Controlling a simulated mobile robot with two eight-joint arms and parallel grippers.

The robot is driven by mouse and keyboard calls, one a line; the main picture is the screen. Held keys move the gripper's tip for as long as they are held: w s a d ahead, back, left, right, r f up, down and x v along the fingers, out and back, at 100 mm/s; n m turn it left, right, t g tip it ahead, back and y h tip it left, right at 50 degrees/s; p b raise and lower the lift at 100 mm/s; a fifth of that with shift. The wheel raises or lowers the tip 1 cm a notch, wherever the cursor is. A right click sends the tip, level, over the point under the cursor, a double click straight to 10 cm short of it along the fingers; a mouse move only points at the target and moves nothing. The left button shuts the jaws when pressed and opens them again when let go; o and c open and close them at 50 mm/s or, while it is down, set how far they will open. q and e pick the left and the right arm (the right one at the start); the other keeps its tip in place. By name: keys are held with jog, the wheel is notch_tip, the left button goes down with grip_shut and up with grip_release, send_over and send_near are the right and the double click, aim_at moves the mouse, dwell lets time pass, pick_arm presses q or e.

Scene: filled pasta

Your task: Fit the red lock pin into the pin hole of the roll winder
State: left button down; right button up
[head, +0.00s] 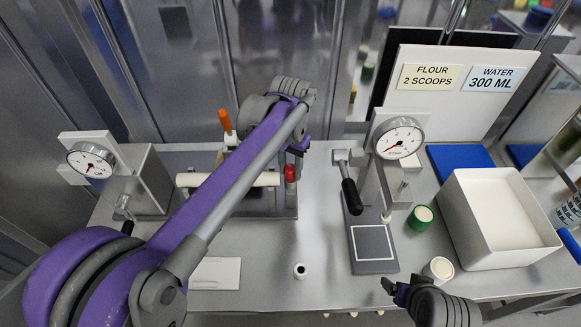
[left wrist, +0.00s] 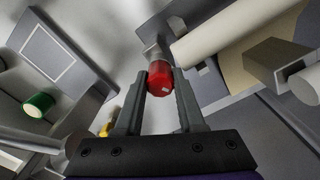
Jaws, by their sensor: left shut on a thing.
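The red lock pin (head: 290,173) is below the end of my left arm in the head view. In the left wrist view the red pin (left wrist: 160,78) sits between the two fingers of my left gripper (left wrist: 158,88), which is shut on it. A grey part shows just beyond the red head. The roll winder, with its cream roller (head: 198,180), stands behind my left arm, which hides much of it. The roller (left wrist: 225,28) also shows close to the pin in the left wrist view. I cannot see the pin hole. My right gripper (head: 391,287) is low on the right; its jaw opening is unclear.
A dial press with a black handle (head: 352,197) and grey base (head: 373,246) stands right of the winder. A green container (head: 421,217), a white cup (head: 438,268) and a white bin (head: 467,235) lie further right. A second dial machine (head: 148,182) stands left.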

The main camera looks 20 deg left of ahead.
pick_arm(q)
jog(key=shift+f, duration=0.1)
jog(key=shift+c, duration=2.2)
grip_release()
jog(key=shift+o, duration=1.2)
jog(key=shift+r+p, duration=1.7)
jog(key=shift+r, duration=1.9)
jog(key=shift+f, duration=0.1)
pick_arm(e)
jog(key=r, duration=0.1)
jog(key=w+r, duration=0.1)
jog(key=r, duration=0.1)
jog(key=w+r, duration=0.1)
jog(key=r, duration=0.1)
jog(key=shift+w, duration=0.2)
jog(key=shift+s, duration=0.1)
